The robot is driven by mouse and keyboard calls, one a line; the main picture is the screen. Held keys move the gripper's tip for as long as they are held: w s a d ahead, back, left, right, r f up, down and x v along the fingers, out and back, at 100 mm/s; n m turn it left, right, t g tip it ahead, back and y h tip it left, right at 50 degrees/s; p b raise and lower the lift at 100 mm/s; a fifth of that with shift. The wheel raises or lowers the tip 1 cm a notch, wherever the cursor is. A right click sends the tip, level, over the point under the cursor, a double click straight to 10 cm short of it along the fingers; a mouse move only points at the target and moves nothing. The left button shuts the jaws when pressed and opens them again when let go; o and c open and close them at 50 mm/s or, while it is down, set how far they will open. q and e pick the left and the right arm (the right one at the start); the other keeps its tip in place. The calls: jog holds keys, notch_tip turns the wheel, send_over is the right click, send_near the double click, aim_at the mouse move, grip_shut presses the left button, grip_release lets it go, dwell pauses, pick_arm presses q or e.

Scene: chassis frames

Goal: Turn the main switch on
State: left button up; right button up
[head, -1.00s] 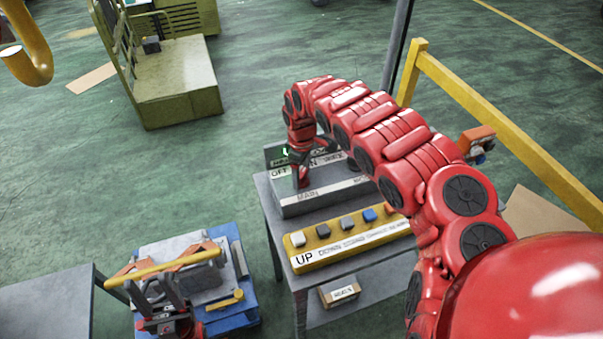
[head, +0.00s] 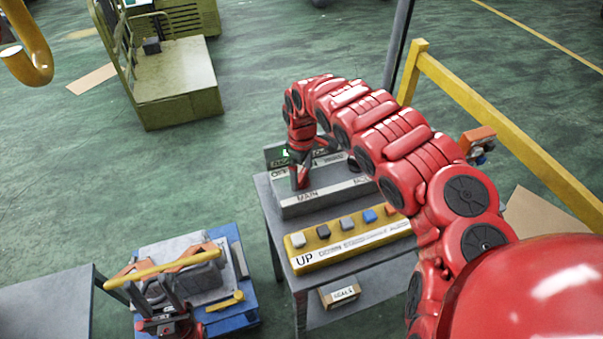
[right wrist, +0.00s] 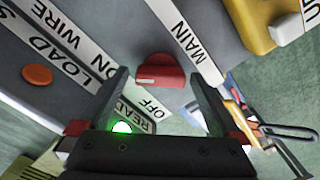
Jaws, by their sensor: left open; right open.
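The main switch is a red rotary knob (right wrist: 160,70) with a small pale mark, beside the MAIN label (right wrist: 194,47) on a grey control box. My right gripper (right wrist: 158,76) is open, with a fingertip on each side of the knob. I cannot tell whether the fingers touch it. In the head view, my right gripper (head: 299,172) points down at the grey box (head: 335,198) and hides the knob. An OFF label (right wrist: 148,106) and a lit green lamp (right wrist: 121,127) are near the knob. My left gripper (head: 166,292) is open at the lower left, near a yellow bar.
A yellow panel (head: 296,268) with several coloured buttons lies in front of the grey box on a table (head: 303,287). A blue cart (head: 247,312) stands at the lower left. A yellow railing (head: 500,120) runs at the right. Green floor is open behind the table.

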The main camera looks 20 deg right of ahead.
aim_at(302, 174)
notch_tip(302, 174, up, 17)
jog(key=b, duration=0.4)
jog(key=shift+b, duration=0.3)
jog(key=shift+r, duration=0.1)
